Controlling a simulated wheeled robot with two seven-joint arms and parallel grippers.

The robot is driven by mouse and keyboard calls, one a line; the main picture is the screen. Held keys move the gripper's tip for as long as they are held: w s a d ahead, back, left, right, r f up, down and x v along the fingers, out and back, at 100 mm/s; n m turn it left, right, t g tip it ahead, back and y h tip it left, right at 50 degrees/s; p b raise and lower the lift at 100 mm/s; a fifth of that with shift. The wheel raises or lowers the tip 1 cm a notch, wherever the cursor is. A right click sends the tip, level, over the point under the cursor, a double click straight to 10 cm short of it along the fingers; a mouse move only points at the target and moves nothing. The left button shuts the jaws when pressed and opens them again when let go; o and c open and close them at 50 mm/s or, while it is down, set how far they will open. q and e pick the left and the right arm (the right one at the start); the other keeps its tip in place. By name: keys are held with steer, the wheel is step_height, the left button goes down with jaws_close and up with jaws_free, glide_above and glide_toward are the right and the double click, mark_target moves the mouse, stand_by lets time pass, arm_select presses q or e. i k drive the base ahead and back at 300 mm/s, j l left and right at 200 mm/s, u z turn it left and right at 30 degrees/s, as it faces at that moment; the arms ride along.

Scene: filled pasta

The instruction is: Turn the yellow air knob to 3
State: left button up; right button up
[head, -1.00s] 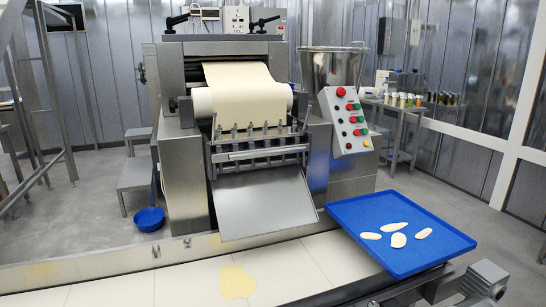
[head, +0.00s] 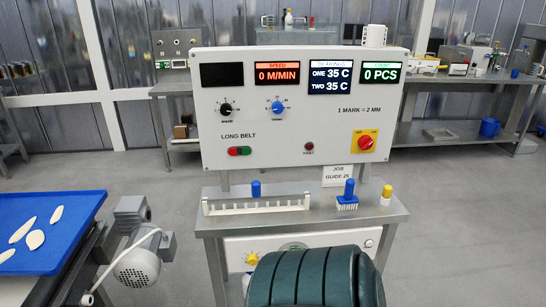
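A small yellow knob (head: 254,258) sits on the left of a white lower panel (head: 318,243), below the steel table. Its marks are too small to read, so I cannot tell its setting. A dark green ribbed form (head: 315,278) covers much of that panel's lower part. The upper control panel (head: 300,100) carries a black knob (head: 226,110), a blue knob (head: 278,107) and a red switch on a yellow plate (head: 365,140). Neither of my grippers is in view.
A blue tray (head: 75,205) and a grey motor (head: 140,250) stand at left. Floor to the right is clear.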

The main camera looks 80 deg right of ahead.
mark_target(251, 258)
steer(key=z, duration=2.6)
